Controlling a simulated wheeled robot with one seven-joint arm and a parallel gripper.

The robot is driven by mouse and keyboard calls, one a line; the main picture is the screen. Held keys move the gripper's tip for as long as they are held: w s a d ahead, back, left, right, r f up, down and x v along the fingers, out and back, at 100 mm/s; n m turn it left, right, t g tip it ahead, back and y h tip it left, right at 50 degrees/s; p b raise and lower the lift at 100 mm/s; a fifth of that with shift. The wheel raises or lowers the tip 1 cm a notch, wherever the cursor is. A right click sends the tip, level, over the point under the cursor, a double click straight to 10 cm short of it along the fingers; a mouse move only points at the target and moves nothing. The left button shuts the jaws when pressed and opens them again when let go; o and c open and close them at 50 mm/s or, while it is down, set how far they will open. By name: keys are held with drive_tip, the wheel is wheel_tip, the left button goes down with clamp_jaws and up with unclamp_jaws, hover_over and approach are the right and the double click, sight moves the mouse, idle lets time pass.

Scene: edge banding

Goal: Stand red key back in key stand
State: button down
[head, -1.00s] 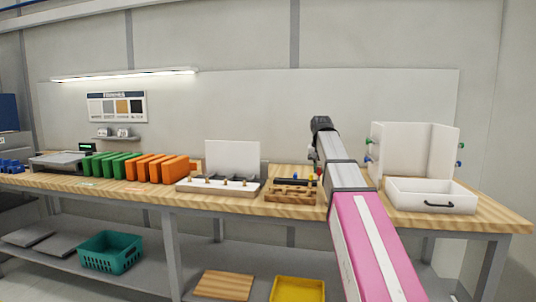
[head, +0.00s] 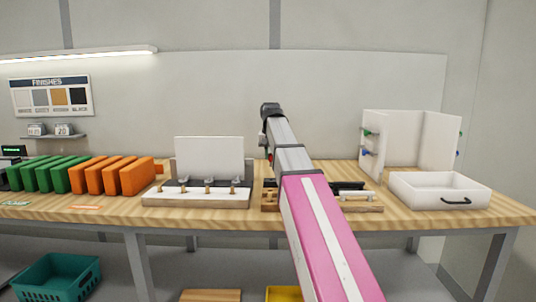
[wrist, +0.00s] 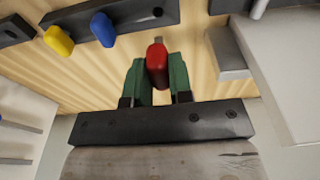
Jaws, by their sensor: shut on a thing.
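My gripper (wrist: 158,82) has green fingers and is shut on the red key (wrist: 157,62), whose rounded red end shows between the fingers in the wrist view. A yellow key (wrist: 58,40) and a blue key (wrist: 103,29) show up and to the left of it, by a dark bar (wrist: 150,12) that seems to be part of the key stand. The red key is apart from that bar. In the head view my arm covers the middle of a wooden holder (head: 362,206) on the bench, and my gripper's fingertips are hard to make out.
A white open drawer box (head: 412,194) and upright white panels (head: 390,140) stand to the right. Left are a fixture with a white board (head: 209,158), orange blocks (head: 136,178) and green blocks (head: 55,178). The bench front (head: 440,217) has some clear wood.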

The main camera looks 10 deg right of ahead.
drive_tip(key=shift+f, duration=2.45)
drive_tip(key=shift+f, duration=1.25)
idle(1.0)
drive_tip(key=c, duration=0.9)
unclamp_jaws()
drive_tip(key=shift+c, duration=0.2)
drive_tip(key=shift+r, duration=0.15)
drive_tip(key=shift+r, duration=2.35)
drive_tip(key=shift+s, duration=0.1)
